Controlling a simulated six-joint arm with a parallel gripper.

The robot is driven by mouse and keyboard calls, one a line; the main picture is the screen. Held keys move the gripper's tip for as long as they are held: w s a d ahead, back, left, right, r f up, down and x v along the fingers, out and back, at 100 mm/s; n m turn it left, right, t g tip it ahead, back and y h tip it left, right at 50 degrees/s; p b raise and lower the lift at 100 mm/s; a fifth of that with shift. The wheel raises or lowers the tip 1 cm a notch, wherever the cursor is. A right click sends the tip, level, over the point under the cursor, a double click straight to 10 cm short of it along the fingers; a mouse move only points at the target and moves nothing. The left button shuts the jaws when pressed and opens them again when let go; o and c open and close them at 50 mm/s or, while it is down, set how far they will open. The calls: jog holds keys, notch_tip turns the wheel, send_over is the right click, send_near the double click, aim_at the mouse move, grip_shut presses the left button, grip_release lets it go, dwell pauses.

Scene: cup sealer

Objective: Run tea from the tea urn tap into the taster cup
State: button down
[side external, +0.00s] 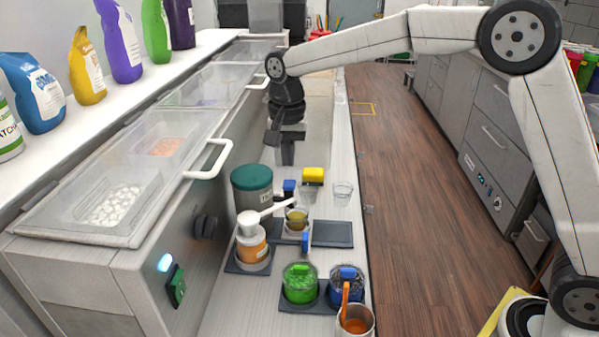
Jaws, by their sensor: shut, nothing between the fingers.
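A grey cylinder with a dark green lid and a partly hidden label, apparently the tea urn (252,196), stands on the counter left of centre. A small blue part (289,187) shows at its right side; I cannot tell if it is the tap. A small clear cup with yellowish liquid (297,218) stands in front right of it. An empty-looking clear cup (343,192) stands farther right. I cannot tell which is the taster cup. My gripper (286,160) is shut and empty, pointing down behind the urn, apart from these things.
A white-pump bottle with orange contents (250,247) stands in front of the urn. Nearer are a green jar (299,284), a blue jar (346,287) and a metal cup with an orange handle (354,322). A dark mat (335,234) is bare.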

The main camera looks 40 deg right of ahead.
jog(key=shift+f, duration=2)
jog(key=shift+f, duration=0.1)
jog(key=shift+s+f, duration=0.15)
jog(key=shift+f, duration=1.05)
jog(key=shift+r, duration=0.1)
notch_tip(320, 180, up, 15)
jog(key=shift+w+r, duration=0.2)
jog(key=shift+w, duration=0.1)
jog(key=shift+f, duration=0.1)
dwell(0.6)
jog(key=n+t, duration=0.1)
jog(key=n, duration=0.3)
send_near(289, 183)
jog(key=s+d+f, duration=0.5)
jog(key=s, duration=0.1)
jog(key=s+d+f+n, duration=0.2)
jog(key=s+f, duration=0.3)
jog(key=s, duration=0.2)
jog(key=s+d+f+n+t, duration=0.1)
jog(key=s+d+f+n, duration=0.1)
jog(key=s+f, duration=0.3)
jog(key=s+n, duration=0.1)
jog(key=s, duration=0.1)
jog(key=shift+s+f+t, duration=0.3)
jog(key=shift+s, duration=0.05)
